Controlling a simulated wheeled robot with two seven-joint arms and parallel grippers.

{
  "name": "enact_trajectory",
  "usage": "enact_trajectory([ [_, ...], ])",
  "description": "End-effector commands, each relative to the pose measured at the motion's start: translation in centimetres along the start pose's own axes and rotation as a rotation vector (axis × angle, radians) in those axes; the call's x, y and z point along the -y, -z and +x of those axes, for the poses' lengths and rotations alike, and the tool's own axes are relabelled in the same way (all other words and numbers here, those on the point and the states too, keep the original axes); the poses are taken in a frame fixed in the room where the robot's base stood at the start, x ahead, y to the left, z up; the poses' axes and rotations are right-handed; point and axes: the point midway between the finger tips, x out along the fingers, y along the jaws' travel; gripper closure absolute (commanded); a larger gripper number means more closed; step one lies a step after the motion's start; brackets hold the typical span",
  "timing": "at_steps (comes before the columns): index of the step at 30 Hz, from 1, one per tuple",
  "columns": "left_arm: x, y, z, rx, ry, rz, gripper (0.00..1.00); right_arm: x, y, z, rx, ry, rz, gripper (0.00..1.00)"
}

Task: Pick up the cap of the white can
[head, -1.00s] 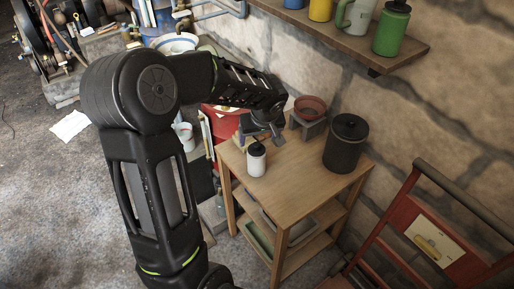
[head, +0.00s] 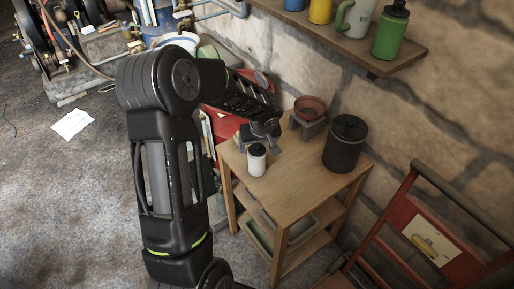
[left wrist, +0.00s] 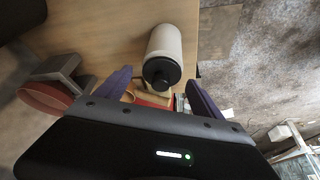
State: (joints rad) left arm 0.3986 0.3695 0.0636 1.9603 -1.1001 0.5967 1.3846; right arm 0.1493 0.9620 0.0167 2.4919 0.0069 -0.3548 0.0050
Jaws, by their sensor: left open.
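The white can (head: 257,165) stands upright near the left edge of the small wooden table (head: 290,193), with its black cap (head: 257,149) on top. In the left wrist view the cap (left wrist: 162,73) faces the camera, with the white can (left wrist: 171,42) behind it. My left gripper (head: 259,134) is just behind the can in the head view, at about cap height. Its jaws (left wrist: 161,95) are open and empty, with the cap between the finger directions. I cannot tell whether a finger touches it. My right gripper is out of view.
A dark lidded canister (head: 345,145) stands on the table to the right. A reddish bowl on a grey block (head: 309,115) is at the back.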

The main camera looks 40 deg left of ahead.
Motion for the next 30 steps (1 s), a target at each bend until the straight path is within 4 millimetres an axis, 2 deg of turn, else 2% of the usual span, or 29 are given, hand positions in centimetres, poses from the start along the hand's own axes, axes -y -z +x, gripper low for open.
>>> enact_trajectory([
  [13, 0.03, -0.02, -0.02, 0.0, 0.001, 0.0, 0.22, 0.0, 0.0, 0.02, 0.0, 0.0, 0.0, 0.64],
  [30, 0.03, -0.02, -0.03, 0.001, 0.001, 0.0, 0.68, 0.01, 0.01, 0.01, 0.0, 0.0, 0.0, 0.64],
])
